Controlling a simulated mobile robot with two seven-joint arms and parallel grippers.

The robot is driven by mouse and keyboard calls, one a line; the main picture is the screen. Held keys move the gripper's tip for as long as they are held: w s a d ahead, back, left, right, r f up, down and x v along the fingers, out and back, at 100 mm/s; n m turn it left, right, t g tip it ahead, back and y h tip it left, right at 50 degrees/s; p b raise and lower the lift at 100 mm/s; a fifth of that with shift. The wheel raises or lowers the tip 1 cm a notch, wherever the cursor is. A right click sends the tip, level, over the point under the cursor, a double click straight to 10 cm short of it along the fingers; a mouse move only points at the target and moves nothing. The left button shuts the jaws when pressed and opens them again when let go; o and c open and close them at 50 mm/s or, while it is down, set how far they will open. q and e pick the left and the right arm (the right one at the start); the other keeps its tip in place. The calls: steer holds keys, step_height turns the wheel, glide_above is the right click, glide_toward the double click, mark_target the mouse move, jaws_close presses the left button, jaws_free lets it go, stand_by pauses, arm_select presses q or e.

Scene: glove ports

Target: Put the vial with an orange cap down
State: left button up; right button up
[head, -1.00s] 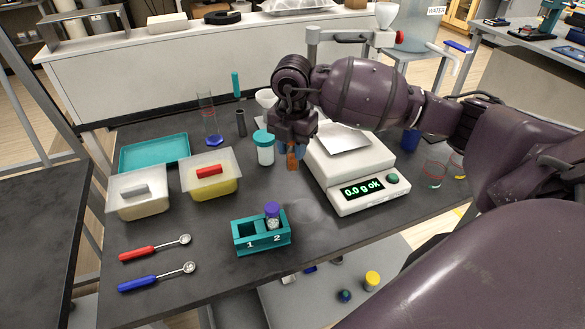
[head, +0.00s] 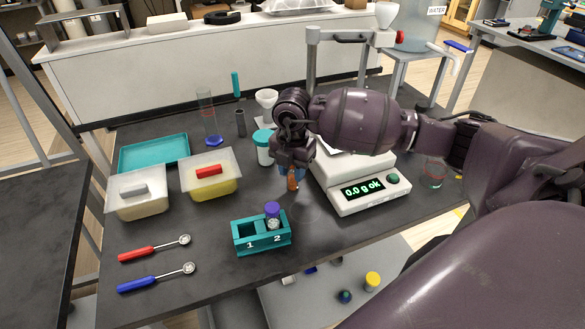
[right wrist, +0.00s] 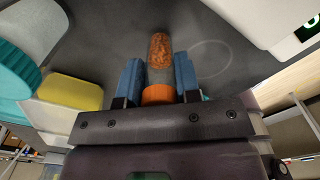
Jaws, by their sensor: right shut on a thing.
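In the right wrist view the blue fingers of the gripper (right wrist: 158,76) are on either side of the vial (right wrist: 160,50). Its orange cap is towards the palm and its orange-brown contents are at the far end. I cannot tell whether the vial touches the table. The teal two-slot rack (head: 262,244) stands nearer the front; slot 2 holds a purple-capped vial (head: 272,215) and slot 1 looks empty. My left gripper is out of view.
Yellow (head: 212,186) and beige tubs, a teal tray (head: 153,152) and two scoops lie left. Bare table surrounds the rack.

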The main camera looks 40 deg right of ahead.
steer(key=o, duration=0.9)
step_height(320, 180, up, 11)
steer(key=shift+r, duration=0.6)
